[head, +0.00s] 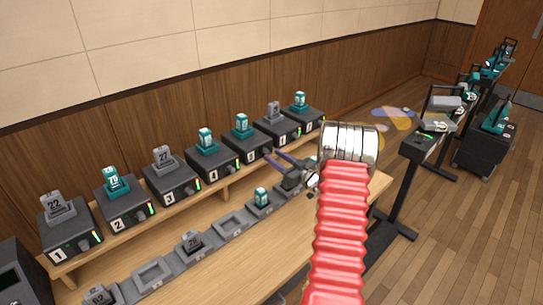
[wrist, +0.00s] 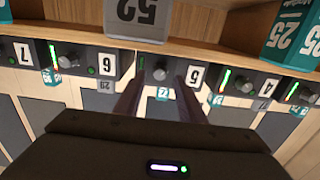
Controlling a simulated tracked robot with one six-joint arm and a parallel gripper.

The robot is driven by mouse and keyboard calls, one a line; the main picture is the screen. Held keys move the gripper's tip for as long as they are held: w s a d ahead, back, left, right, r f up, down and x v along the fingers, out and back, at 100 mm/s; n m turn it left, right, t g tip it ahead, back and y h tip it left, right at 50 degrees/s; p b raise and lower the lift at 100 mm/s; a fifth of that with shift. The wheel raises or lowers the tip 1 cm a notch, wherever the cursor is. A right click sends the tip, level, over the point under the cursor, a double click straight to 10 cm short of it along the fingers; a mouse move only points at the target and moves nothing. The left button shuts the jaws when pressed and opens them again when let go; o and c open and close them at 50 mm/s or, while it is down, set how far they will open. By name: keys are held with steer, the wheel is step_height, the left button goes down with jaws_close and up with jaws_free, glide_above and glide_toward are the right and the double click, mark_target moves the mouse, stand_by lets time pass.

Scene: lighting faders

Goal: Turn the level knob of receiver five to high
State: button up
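Receiver five (head: 236,147) stands on the wooden shelf between receivers four and six, with a teal unit on top. The wrist view is upside down; there, the number five label (wrist: 195,75), the round dark level knob (wrist: 159,74) and a mostly dark level bar (wrist: 141,63) with some green show on its front. My gripper (wrist: 159,86) is open, its two dark fingers apart, with the knob between the tips in the picture. I cannot tell whether they touch it. In the head view my gripper (head: 276,157) is in front of receiver five, partly covering its right side.
Receiver four (head: 208,169) and receiver six (head: 278,133) stand close on either side. A row of grey trays (head: 230,224) lies on the lower table; one near my gripper holds a teal unit (head: 261,197). Black stands (head: 405,190) are at the right.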

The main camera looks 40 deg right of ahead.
mark_target(266, 152)
steer(key=shift+w, duration=1.3)
jaws_close()
